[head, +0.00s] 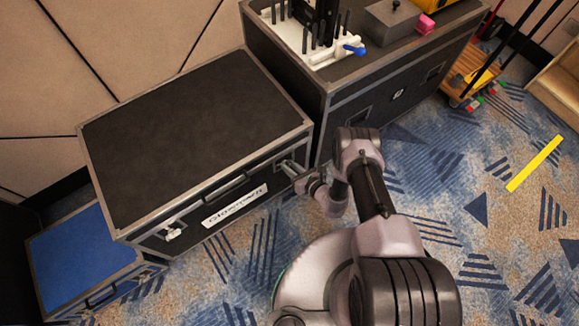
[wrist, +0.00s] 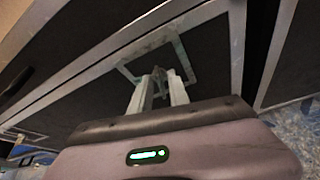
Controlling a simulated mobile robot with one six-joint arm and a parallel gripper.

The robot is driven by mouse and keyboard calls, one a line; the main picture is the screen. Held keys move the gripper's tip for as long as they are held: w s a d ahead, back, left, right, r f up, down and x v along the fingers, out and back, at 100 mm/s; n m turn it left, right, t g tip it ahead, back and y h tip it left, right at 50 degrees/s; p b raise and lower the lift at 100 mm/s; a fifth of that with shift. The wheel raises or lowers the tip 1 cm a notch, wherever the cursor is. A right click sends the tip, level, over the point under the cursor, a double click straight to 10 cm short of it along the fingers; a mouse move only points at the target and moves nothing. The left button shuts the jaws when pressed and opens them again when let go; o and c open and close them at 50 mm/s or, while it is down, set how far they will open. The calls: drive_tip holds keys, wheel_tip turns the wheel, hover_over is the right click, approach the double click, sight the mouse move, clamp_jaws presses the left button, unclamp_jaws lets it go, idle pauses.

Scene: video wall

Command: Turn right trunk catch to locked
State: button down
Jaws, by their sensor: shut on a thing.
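The black trunk (head: 195,130) with metal edges stands closed in the middle left of the head view. In the wrist view the catch's metal plate (wrist: 186,57) surrounds my gripper's fingertips (wrist: 158,80). My gripper is shut on the small middle part of the right catch. The angle of that part is hard to tell. The left catch (head: 173,234) shows on the same front face.
A taller black case (head: 345,85) stands close to the trunk's right, with a white rack and a grey box on top. A blue-topped case (head: 80,255) is at the left. The patterned carpet at right is mostly clear, with a yellow strip (head: 535,163).

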drive_tip(key=shift+w+d+f+m+g+y, duration=0.15)
drive_tip(key=shift+m+g+y, duration=0.1)
drive_tip(key=shift+m+y, duration=0.8)
drive_tip(key=shift+d+f+m+g+y, duration=0.1)
drive_tip(key=shift+m+g+y, duration=0.3)
drive_tip(key=shift+m, duration=1.05)
drive_tip(key=shift+y, duration=0.25)
drive_tip(key=c, duration=1.6)
unclamp_jaws()
drive_tip(key=p+v, duration=0.4)
drive_tip(key=v, duration=1.3)
drive_tip(key=shift+s+d, duration=0.1)
drive_tip(key=shift+s, duration=0.1)
